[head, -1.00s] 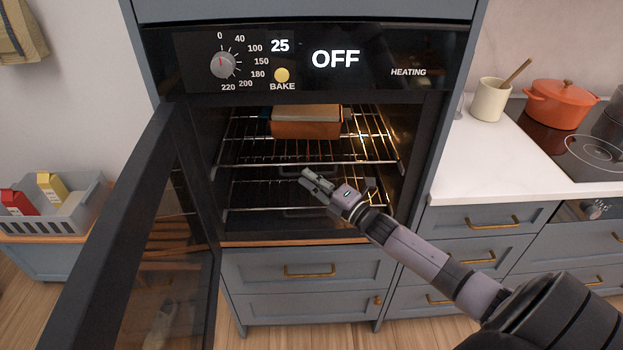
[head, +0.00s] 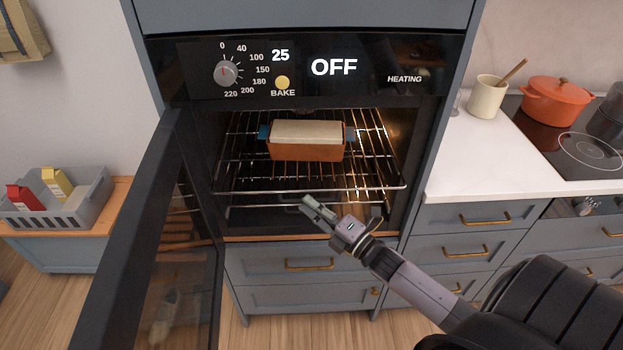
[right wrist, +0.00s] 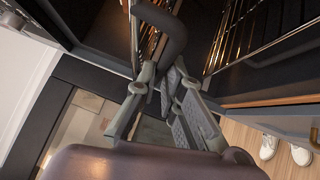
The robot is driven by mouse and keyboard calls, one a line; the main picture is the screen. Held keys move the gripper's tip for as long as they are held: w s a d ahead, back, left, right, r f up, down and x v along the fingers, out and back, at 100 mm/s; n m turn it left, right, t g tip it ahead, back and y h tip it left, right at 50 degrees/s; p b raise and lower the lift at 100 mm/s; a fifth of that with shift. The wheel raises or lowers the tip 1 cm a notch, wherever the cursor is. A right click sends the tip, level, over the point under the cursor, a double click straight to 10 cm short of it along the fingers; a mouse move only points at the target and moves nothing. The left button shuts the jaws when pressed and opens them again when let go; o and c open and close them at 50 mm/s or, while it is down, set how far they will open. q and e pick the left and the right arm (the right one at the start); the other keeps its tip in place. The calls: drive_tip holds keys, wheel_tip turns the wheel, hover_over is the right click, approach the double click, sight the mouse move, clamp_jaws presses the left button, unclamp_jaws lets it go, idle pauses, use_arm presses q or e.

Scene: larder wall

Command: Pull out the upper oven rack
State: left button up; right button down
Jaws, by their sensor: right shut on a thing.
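The upper oven rack (head: 240,188) is a wire rack standing partly forward in the open oven. A terracotta loaf dish with a pale top (head: 306,148) sits on it. My right gripper (head: 310,204) is at the middle of the rack's front edge. In the right wrist view my right gripper (right wrist: 166,84) is shut on a dark curved handle (right wrist: 164,28), which looks like the rack's pull; the fingers partly hide it. My left gripper is not in view.
The oven door (head: 135,240) stands open on the left. A lower rack (head: 240,206) shows under the upper one. Drawers (head: 308,266) lie below the oven. A white counter (head: 462,160) is on the right, and a grey crate (head: 85,205) with cartons is on the left.

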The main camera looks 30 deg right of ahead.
drive_tip(key=s+a+p, duration=0.3)
drive_tip(key=s+a, duration=0.5)
drive_tip(key=s, duration=0.5)
drive_tip(key=shift+s, duration=0.3)
drive_tip(key=shift+a, duration=0.1)
drive_tip(key=c, duration=2)
unclamp_jaws()
drive_tip(key=v, duration=1.2)
